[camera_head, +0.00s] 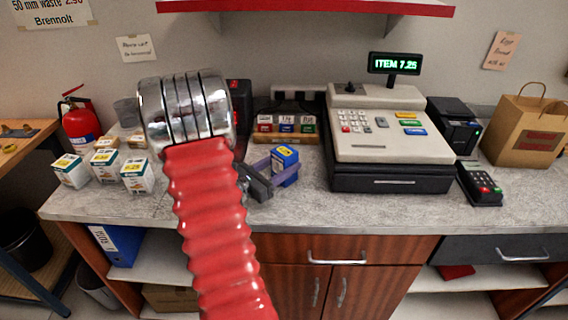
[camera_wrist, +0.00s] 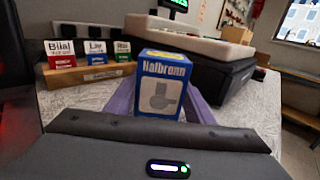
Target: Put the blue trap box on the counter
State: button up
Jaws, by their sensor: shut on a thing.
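The blue trap box (camera_head: 285,162) has a blue body with a pale picture panel. In the wrist view my gripper (camera_wrist: 160,104) has one finger on each side of the box. The lower part of the box is hidden, so I cannot tell whether it touches the counter top.
A wooden card stand (camera_head: 268,138) is behind the box. The cash register (camera_head: 388,140) is close on its right, with a card reader (camera_head: 480,185) and paper bag (camera_head: 527,130) beyond. Several white boxes (camera_head: 137,176) stand at the left. Bare counter lies in front.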

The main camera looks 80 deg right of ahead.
jog(key=o, duration=1.2)
jog(key=shift+f, duration=0.1)
jog(key=shift+w+a, duration=0.1)
jog(key=shift+w, duration=0.05)
jog(key=v, duration=1.1)
jog(key=shift+w+a, duration=0.15)
jog(key=shift+a, duration=0.15)
